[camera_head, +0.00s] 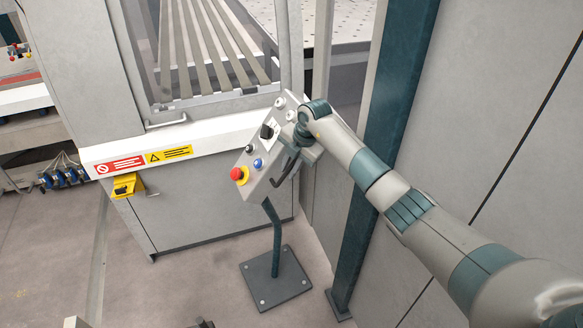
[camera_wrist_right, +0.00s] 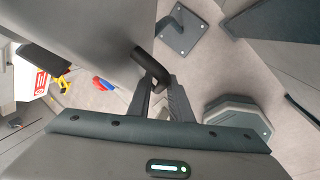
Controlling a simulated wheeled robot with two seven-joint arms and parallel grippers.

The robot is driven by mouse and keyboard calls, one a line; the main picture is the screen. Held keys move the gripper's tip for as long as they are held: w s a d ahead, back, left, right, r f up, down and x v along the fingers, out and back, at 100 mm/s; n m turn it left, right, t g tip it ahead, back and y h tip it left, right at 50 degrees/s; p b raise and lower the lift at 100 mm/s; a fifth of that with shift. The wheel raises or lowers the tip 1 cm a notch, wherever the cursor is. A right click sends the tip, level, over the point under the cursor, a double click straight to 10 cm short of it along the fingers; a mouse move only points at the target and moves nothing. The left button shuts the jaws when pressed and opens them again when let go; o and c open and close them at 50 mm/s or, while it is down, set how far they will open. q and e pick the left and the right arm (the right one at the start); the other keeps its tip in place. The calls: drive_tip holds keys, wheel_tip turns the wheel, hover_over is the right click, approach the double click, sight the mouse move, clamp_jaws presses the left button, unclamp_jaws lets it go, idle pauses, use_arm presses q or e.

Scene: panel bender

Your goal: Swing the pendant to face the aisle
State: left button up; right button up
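The pendant (camera_head: 262,160) is a grey, tilted control box on a dark post with a square floor plate (camera_head: 276,278). Its face, with a red emergency button (camera_head: 237,174) on a yellow ring, a blue button and a black switch, points left and up in the head view. A dark bar handle (camera_head: 284,173) runs along its right side. My right gripper (camera_head: 297,150) is at this handle. In the right wrist view, the two fingers (camera_wrist_right: 162,86) are closed around the black handle (camera_wrist_right: 148,64). My left gripper is in neither view.
The machine's grey cabinet (camera_head: 205,205), with a white ledge and warning labels, stands behind and left of the pendant. A dark teal post (camera_head: 385,125) and grey wall panels (camera_head: 490,120) stand close on the right.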

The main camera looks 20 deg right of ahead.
drive_tip(key=c, duration=0.4)
clamp_jaws()
